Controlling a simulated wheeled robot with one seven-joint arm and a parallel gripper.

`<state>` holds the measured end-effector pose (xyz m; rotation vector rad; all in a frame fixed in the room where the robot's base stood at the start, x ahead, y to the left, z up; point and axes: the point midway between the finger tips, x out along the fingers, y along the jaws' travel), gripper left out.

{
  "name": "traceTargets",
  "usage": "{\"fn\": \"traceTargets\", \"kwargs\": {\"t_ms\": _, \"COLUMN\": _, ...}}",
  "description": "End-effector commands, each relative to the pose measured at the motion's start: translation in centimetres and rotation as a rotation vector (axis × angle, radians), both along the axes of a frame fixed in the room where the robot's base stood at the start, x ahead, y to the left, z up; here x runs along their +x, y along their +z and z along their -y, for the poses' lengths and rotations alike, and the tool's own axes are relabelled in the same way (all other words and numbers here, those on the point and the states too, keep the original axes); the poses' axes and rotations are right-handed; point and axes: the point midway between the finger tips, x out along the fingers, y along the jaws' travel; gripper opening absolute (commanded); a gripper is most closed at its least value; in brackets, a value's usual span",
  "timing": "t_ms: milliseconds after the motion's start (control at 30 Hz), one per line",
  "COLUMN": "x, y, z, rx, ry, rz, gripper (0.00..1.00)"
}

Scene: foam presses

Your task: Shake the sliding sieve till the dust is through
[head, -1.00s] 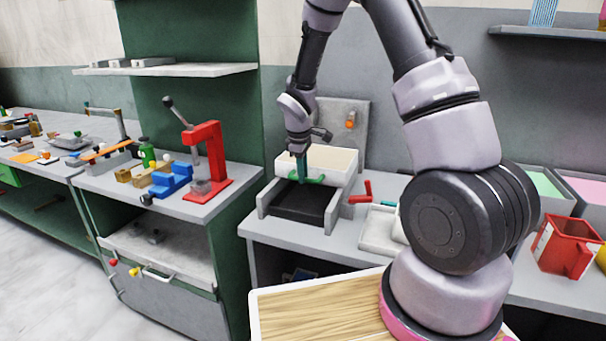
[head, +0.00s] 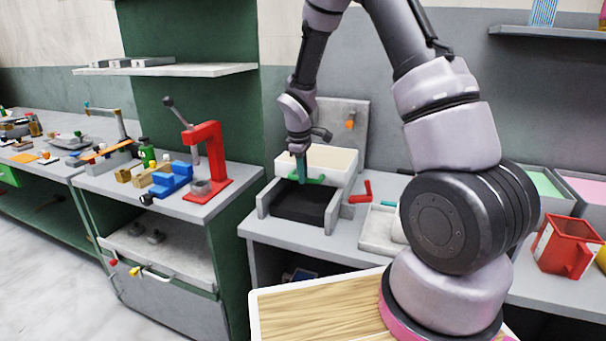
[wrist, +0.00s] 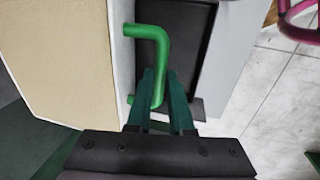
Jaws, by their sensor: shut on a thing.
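The sliding sieve (head: 332,160) is a white-walled box with a tan inside, at the back of a grey frame with side rails (head: 264,194). A dark bed (head: 298,205) lies open in front of it. The sieve's green handle (wrist: 160,52) is a bent bar on its front wall. My gripper (head: 301,176) reaches down from above with its green fingers shut on this handle. In the wrist view, the fingers (wrist: 160,95) close around the handle's lower part, and the sieve's tan inside (wrist: 58,55) fills the left. I cannot make out separate dust grains.
A red press (head: 208,155) and blue blocks (head: 172,178) stand on the bench to the left. A red handle (head: 361,193) and a pale tray (head: 380,228) are close on the right. A red container (head: 568,245) stands farther right.

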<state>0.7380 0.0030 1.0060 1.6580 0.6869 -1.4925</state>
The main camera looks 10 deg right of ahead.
Motion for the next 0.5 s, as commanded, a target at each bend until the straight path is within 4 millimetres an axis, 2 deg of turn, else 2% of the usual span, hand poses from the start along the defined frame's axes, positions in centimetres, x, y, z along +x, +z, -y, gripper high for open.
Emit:
{"fn": "traceTargets", "kwargs": {"t_ms": 333, "x": -0.1, "y": 0.1, "z": -0.1, "rx": 0.0, "ry": 0.0, "rz": 0.001, "gripper": 0.0}}
{"fn": "traceTargets", "kwargs": {"t_ms": 500, "x": -2.4, "y": 0.1, "z": -1.7, "rx": -0.001, "ry": 0.006, "rz": -0.001, "gripper": 0.0}}
